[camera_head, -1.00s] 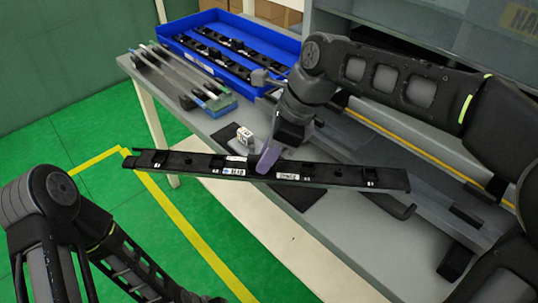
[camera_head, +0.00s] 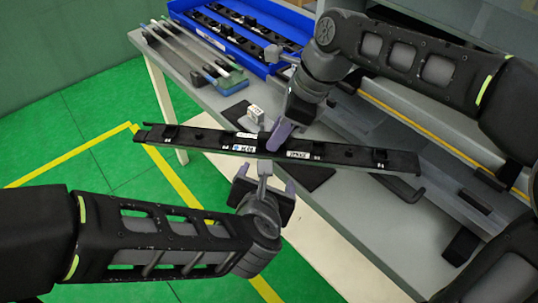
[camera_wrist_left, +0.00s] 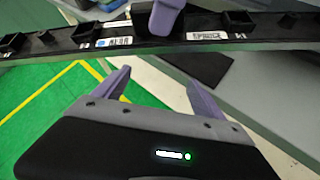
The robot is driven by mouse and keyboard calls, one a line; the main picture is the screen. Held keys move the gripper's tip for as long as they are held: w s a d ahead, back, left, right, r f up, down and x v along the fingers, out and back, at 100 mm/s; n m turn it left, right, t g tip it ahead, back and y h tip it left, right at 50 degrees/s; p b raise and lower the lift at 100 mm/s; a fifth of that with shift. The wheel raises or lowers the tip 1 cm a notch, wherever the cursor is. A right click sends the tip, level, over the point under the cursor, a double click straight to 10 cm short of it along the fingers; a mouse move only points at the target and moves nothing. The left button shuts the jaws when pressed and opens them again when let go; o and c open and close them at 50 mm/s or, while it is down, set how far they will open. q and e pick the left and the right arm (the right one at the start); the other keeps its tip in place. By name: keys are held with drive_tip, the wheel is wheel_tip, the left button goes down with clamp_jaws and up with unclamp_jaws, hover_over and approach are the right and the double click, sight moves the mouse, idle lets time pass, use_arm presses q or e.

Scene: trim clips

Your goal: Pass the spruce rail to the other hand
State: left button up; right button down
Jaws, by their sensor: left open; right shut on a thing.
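The spruce rail (camera_head: 345,156) is a long black bar with white labels. It hangs in the air in front of the table, tilted slightly down to the right in the head view. My right gripper (camera_head: 279,137) is shut on it near its middle. My left gripper (camera_head: 265,180) is open and empty just below the rail, close to the right gripper. In the left wrist view the rail (camera_wrist_left: 255,27) crosses the top, ahead of the open left fingers (camera_wrist_left: 157,82) and apart from them. A purple right finger (camera_wrist_left: 166,17) shows on the rail there.
The grey table (camera_head: 205,98) holds a blue tray (camera_head: 262,66) with several black rails, and long rods (camera_head: 185,52) on supports. A small white labelled block (camera_head: 255,114) and a dark pad (camera_head: 312,176) lie behind the held rail. Green floor is open at left.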

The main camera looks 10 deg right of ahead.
use_arm(q)
wheel_tip(320, 180, up, 10)
drive_tip(key=s+n+t, duration=0.2)
drive_tip(key=n, duration=0.2)
drive_tip(key=shift+s+r+t, duration=0.15)
drive_tip(key=shift+s+t, duration=0.15)
drive_tip(key=shift+s, duration=0.05)
drive_tip(key=shift+d, duration=0.1)
drive_tip(key=x, duration=1.2)
drive_tip(key=c, duration=1.6)
clamp_jaws()
use_arm(e)
drive_tip(key=c, duration=1.2)
unclamp_jaws()
